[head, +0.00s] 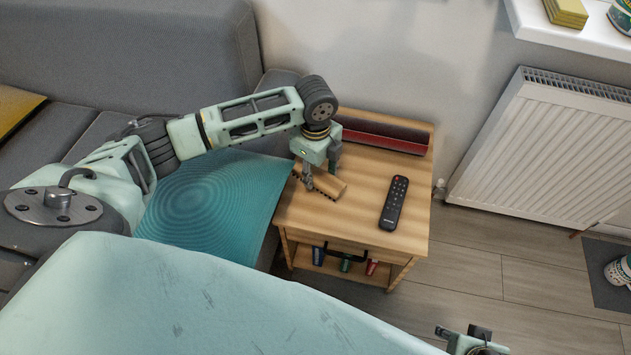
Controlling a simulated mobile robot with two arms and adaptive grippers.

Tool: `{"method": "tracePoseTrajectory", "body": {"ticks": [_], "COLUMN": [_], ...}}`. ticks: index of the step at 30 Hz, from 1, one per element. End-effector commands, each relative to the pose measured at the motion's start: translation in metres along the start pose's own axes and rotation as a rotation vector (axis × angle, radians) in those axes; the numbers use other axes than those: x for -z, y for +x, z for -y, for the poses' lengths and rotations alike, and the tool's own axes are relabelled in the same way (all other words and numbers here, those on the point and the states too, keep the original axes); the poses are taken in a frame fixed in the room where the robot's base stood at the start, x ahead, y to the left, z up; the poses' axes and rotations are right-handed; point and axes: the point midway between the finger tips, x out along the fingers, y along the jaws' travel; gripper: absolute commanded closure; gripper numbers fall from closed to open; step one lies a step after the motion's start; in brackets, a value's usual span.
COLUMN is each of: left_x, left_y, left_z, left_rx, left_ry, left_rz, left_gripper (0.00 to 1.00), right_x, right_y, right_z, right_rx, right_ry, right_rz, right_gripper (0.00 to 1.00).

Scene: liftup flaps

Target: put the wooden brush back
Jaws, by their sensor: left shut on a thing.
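The wooden brush (331,186) is a light brown piece with dark bristles along its lower edge. It is at the left part of the top of a small wooden side table (345,220). My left gripper (309,186) points down and is shut on the brush near its left end. I cannot tell whether the brush touches the tabletop or is just above it. Part of my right gripper (474,341) shows at the bottom edge, away from the table; its fingers are not clear.
A black remote (394,203) lies on the tabletop, right of the brush. A dark red roll-like object (384,139) lies at the back. Several small coloured items (345,263) show below the tabletop by a black handle. A grey sofa stands left, a white radiator (545,150) right.

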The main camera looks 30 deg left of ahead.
Motion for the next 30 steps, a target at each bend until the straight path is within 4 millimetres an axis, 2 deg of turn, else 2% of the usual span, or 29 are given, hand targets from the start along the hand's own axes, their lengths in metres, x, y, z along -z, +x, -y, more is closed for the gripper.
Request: {"method": "tracePoseTrajectory", "body": {"ticks": [5,9,13,25,26,30], "left_x": [-0.003,-0.003,-0.003,-0.002,-0.003,-0.003], "left_y": [0.012,0.03,0.04,0.043,0.044,0.044], "left_z": [0.001,0.001,0.001,0.0,0.0,0.0], "left_rx": [-0.002,0.0,0.001,0.0,0.0,0.0], "left_ry": [0.0,0.001,0.0,0.0,0.0,0.001], "left_rz": [0.0,0.001,0.001,0.001,0.001,0.001], "left_gripper": [0.81,0.81,0.81,0.81,0.59,0.47], "right_x": [0.002,0.005,0.004,0.005,0.004,0.004], "right_y": [-0.013,-0.034,-0.048,-0.051,-0.051,-0.05], "right_z": [-0.001,-0.002,-0.002,-0.002,-0.002,-0.002], "right_rx": [-0.001,-0.003,-0.004,-0.005,-0.005,-0.005], "right_ry": [0.001,0.002,0.003,0.003,0.003,0.003], "right_rz": [-0.009,-0.022,-0.026,-0.025,-0.024,-0.024], "right_gripper": [0.6,0.6,0.6,0.6,0.6,0.6]}}
